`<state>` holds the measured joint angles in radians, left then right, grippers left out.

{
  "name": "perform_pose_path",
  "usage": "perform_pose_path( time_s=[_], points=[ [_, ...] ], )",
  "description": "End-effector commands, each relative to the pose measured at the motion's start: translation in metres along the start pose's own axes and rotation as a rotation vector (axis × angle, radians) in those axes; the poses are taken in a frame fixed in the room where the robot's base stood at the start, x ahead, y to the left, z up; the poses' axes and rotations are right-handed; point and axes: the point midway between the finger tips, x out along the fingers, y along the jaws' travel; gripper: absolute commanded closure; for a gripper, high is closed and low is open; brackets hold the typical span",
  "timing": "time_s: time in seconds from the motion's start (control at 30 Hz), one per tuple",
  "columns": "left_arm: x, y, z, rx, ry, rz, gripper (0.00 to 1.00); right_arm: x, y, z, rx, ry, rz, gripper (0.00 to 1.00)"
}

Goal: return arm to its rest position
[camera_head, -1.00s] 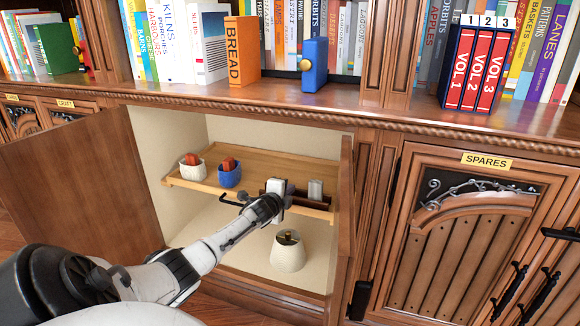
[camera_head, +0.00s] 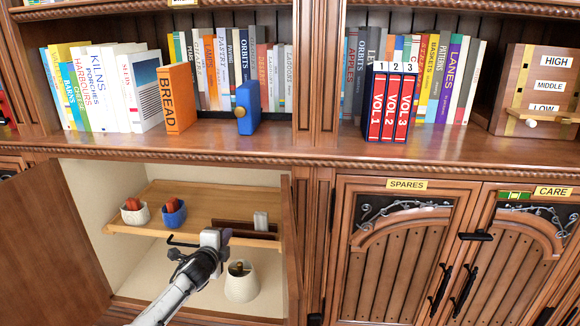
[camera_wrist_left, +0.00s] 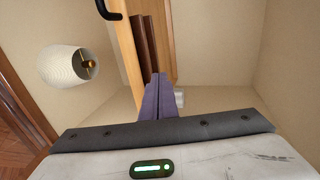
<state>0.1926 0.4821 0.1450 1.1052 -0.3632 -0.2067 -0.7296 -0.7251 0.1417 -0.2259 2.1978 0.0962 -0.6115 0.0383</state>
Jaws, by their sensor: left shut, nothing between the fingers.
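My left arm reaches up from the bottom of the head view into the open cupboard. My left gripper (camera_head: 226,236) is at the front edge of the pull-out wooden shelf (camera_head: 140,229), near its right part. In the left wrist view its purple fingers (camera_wrist_left: 159,96) are together with nothing between them. A dark brown holder (camera_head: 232,226) and a small pale block (camera_head: 261,221) are on the shelf beyond the gripper. My right gripper is not in view.
The cupboard's left door (camera_head: 45,255) stands open, and its right door (camera_head: 292,250) is swung out close to the arm. A white cup (camera_head: 135,217) and a blue cup (camera_head: 173,218) hold reddish things on the shelf. Books line the ledge above.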

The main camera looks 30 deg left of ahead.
Motion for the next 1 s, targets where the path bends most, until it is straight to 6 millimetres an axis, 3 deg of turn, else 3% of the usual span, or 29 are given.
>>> perform_pose_path(
  time_s=[0.23, 0.37, 0.47, 0.6, 0.7, 0.8, 1.0],
  points=[
    [-0.006, 0.009, -0.008, -0.024, 0.000, 0.019, 1.00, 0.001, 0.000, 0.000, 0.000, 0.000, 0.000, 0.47],
    [-0.036, 0.038, -0.036, -0.129, -0.007, 0.100, 1.00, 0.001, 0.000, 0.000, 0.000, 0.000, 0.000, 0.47],
    [-0.080, 0.073, -0.069, -0.264, -0.025, 0.214, 1.00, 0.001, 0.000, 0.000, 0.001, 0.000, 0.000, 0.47],
    [-0.164, 0.120, -0.112, -0.472, -0.071, 0.407, 1.00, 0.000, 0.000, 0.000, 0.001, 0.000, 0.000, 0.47],
    [-0.229, 0.143, -0.135, -0.603, -0.117, 0.548, 1.00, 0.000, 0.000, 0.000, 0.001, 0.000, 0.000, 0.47],
    [-0.282, 0.155, -0.150, -0.699, -0.161, 0.660, 1.00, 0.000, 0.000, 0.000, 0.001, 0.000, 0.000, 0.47],
    [-0.361, 0.163, -0.166, -0.820, -0.235, 0.823, 1.00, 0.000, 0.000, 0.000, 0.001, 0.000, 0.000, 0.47]
  ],
)
